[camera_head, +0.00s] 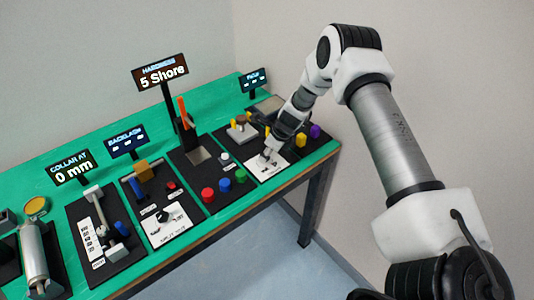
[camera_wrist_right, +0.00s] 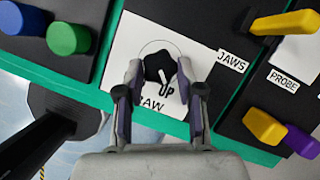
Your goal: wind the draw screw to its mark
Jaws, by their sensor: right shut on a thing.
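The draw screw shows in the right wrist view as a black lobed knob (camera_wrist_right: 158,66) with a white pointer line, on a white plate (camera_wrist_right: 207,52) printed "UP" and partly hidden lettering ending in "RAW". My right gripper (camera_wrist_right: 160,72) has one finger on each side of the knob and is shut on it. In the head view my right gripper (camera_head: 270,154) reaches down over the same white plate (camera_head: 270,171) at the right end of the bench and hides the knob. A curved line is printed around the knob. My left gripper is not in view.
Yellow and purple handles (camera_wrist_right: 264,126) sit close to the right of the plate, by a "PROBE" label. Blue and green buttons (camera_wrist_right: 68,33) lie to the left. Signs on posts, such as "5 Shore" (camera_head: 162,76), stand along the green bench (camera_head: 220,92).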

